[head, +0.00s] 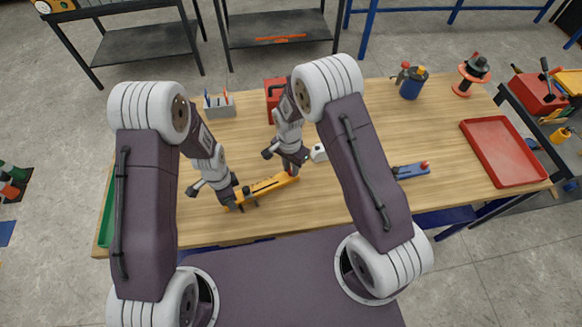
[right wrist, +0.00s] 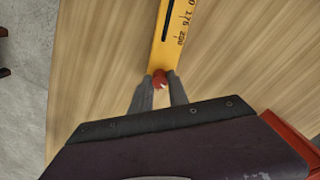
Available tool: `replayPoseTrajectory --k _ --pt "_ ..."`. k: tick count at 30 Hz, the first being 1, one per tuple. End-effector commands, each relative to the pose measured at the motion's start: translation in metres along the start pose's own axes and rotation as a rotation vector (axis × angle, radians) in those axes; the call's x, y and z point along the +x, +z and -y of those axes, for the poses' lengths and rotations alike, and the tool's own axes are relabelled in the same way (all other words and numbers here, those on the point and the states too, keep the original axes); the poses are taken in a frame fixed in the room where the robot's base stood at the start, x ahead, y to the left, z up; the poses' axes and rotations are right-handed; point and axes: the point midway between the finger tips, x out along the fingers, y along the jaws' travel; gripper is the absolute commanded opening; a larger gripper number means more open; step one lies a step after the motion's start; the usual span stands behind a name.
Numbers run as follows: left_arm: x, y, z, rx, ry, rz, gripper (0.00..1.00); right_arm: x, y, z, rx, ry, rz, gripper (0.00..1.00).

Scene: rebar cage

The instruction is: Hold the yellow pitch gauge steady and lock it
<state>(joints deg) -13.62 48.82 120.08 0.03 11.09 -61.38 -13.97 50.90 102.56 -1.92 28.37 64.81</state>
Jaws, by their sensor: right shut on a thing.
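The yellow pitch gauge (head: 265,187) lies on the wooden table in the head view, slanting up to the right. In the right wrist view the gauge (right wrist: 168,40) shows a dark slot and printed numbers. A red knob (right wrist: 159,78) sits at its near end. My right gripper (right wrist: 160,92) is shut on this red knob, with one finger on each side. In the head view my right gripper (head: 292,170) is at the gauge's right end. My left gripper (head: 233,203) is at the gauge's left end; its fingers are too small to judge whether they grip it.
A red tray (head: 503,150) is at the table's right end. A grey holder (head: 219,107) and a red box (head: 274,95) stand at the back. A blue canister (head: 412,84) and a spool (head: 472,74) stand at the back right.

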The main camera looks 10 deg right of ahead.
Motion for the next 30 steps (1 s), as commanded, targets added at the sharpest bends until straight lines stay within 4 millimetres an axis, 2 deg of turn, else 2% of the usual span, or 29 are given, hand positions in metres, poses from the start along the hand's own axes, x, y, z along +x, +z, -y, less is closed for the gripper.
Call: replayPoseTrajectory --k 18,30 --pt "-0.0002 -0.0003 0.0002 0.001 -0.001 0.000 0.00 -0.0006 0.0008 0.0002 -0.423 -0.002 -0.014 0.00" --pt "-0.0002 -0.0003 0.0002 0.000 -0.001 0.000 0.00 -0.0006 0.0009 0.0003 -0.538 -0.003 -0.019 0.00"
